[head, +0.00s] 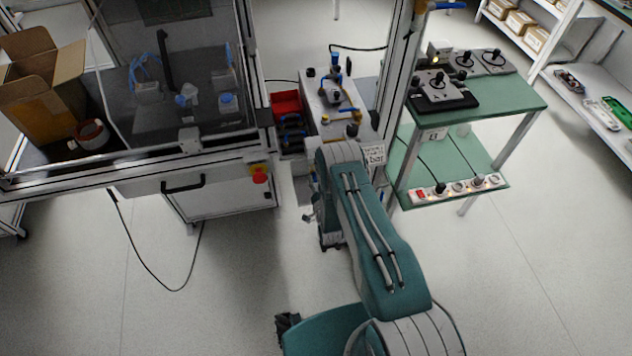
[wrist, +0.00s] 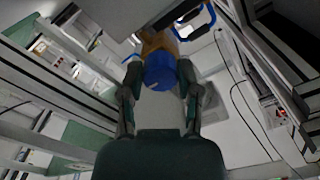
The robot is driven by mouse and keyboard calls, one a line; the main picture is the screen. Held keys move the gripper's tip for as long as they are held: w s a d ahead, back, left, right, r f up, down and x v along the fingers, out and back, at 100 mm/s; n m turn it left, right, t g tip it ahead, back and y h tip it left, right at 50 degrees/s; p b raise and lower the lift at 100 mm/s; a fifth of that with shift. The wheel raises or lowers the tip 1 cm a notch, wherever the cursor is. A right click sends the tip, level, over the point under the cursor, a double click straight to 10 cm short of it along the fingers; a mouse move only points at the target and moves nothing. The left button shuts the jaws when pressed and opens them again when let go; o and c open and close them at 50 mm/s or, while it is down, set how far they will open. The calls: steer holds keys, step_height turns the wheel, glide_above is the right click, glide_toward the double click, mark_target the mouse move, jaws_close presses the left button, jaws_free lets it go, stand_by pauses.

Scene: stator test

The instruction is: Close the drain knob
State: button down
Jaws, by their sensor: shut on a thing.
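In the wrist view a round blue knob (wrist: 160,71), which appears to be the drain knob, sits on a brass-coloured fitting (wrist: 157,42). My gripper (wrist: 160,80) is shut on this knob, with one dark finger on each side of it. The knob's end faces the wrist camera. I cannot tell from its round shape whether the drain is open or closed. In the head view my arm reaches to the bench unit, and its bent links hide the knob and the fingers.
A small bench unit (head: 335,95) with valves and a red bin (head: 286,104) stands beyond my arm. A glass-fronted cabinet (head: 170,170) is on the left. A green two-shelf table (head: 520,97) is on the right, behind a metal post (head: 393,75). The floor in front is mostly clear.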

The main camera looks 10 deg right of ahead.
steer(key=shift+w, duration=0.1)
steer(key=shift+c, duration=1.5)
jaws_free()
steer(key=shift+d, duration=0.1)
steer(key=s, duration=1.2)
steer(key=shift+f, duration=0.1)
